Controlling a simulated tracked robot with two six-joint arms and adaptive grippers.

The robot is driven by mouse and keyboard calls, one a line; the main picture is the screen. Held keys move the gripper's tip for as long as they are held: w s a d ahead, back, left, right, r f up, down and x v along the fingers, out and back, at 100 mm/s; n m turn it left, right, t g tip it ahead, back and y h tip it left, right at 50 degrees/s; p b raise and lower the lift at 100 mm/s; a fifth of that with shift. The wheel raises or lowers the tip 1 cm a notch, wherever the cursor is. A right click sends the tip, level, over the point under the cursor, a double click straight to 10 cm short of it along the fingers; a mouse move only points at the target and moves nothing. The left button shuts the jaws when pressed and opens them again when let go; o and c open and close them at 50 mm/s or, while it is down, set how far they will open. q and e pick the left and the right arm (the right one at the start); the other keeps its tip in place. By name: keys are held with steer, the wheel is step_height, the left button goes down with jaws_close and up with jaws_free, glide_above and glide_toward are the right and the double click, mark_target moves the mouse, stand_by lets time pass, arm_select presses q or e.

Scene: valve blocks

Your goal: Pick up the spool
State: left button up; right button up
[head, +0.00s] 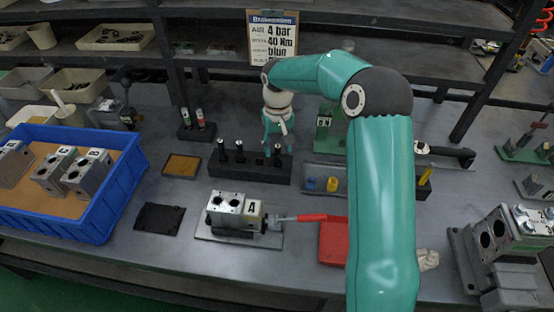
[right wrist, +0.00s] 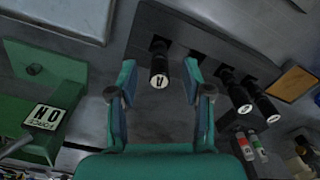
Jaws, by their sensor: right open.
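A black rack (head: 250,173) in the middle of the bench holds several upright dark spools with pale end caps. The spool at its right end (head: 277,157) is below my right gripper (head: 278,143), which points down over the rack. In the right wrist view my right gripper (right wrist: 159,66) is open, and this marked spool (right wrist: 159,78) shows between its two fingers, with a gap on each side. The other spools (right wrist: 240,98) stand to the right of the fingers. A grey valve block (head: 227,207) sits on a plate in front of the rack. My left gripper is out of view.
A red-handled tool (head: 300,217) lies by the block, near a red tray (head: 333,242). A blue crate (head: 105,215) with more blocks stands left. A green fixture (right wrist: 48,95) is beside the rack. A tan tray (head: 182,166) and black mat (head: 160,217) lie left.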

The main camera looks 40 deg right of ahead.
mark_target(278, 154)
steer(key=shift+f, duration=1.7)
jaws_close()
steer(key=shift+r, duration=0.2)
